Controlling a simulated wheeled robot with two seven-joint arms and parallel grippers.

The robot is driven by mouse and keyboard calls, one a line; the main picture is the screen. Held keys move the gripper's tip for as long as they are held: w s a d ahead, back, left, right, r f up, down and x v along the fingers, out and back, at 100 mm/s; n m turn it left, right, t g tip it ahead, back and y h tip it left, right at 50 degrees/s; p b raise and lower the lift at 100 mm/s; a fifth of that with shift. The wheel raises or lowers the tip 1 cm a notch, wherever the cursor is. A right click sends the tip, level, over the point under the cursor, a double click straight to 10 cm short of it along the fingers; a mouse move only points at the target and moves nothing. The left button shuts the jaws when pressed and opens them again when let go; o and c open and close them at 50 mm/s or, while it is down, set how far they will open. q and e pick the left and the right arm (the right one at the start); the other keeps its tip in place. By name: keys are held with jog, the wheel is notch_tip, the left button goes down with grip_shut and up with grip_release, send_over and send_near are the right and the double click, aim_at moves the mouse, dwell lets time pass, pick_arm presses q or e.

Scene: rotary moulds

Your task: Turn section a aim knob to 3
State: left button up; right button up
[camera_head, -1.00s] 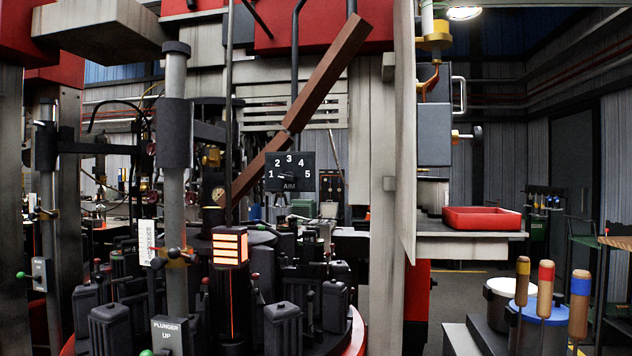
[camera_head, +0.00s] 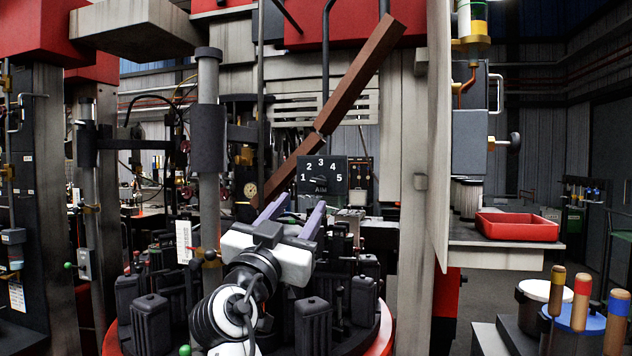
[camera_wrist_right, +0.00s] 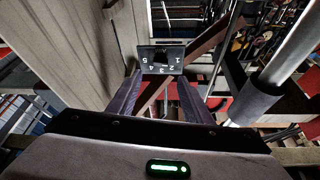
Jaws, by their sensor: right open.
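The aim dial (camera_head: 322,176) is a dark square plate marked AIM, with numbers 1 to 5 in an arc. Its dark knob sits at the plate's middle, and I cannot read its pointer clearly. The dial plate also shows upside down in the right wrist view (camera_wrist_right: 161,59), beyond the fingertips. My right gripper (camera_head: 298,208) is open and empty, with its two purple fingers pointing toward the dial from below and apart from it. It also shows in the right wrist view (camera_wrist_right: 158,85). My left gripper is not in view.
A brown slanted beam (camera_head: 350,85) runs behind and above the dial. A grey column (camera_head: 207,130) stands left of my arm. Dark moulds (camera_head: 314,325) ring the table below. A red tray (camera_head: 516,226) and handled tools (camera_head: 581,300) are at the right.

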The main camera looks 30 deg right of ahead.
aim_at(318, 182)
jog(key=p+x, duration=0.3)
jog(key=x, duration=0.5)
jog(key=shift+w+d+r, duration=0.1)
jog(key=shift+w+d, duration=0.1)
jog(key=shift+w+d+r, duration=0.1)
jog(key=shift+w+d, duration=0.25)
jog(key=shift+d, duration=0.1)
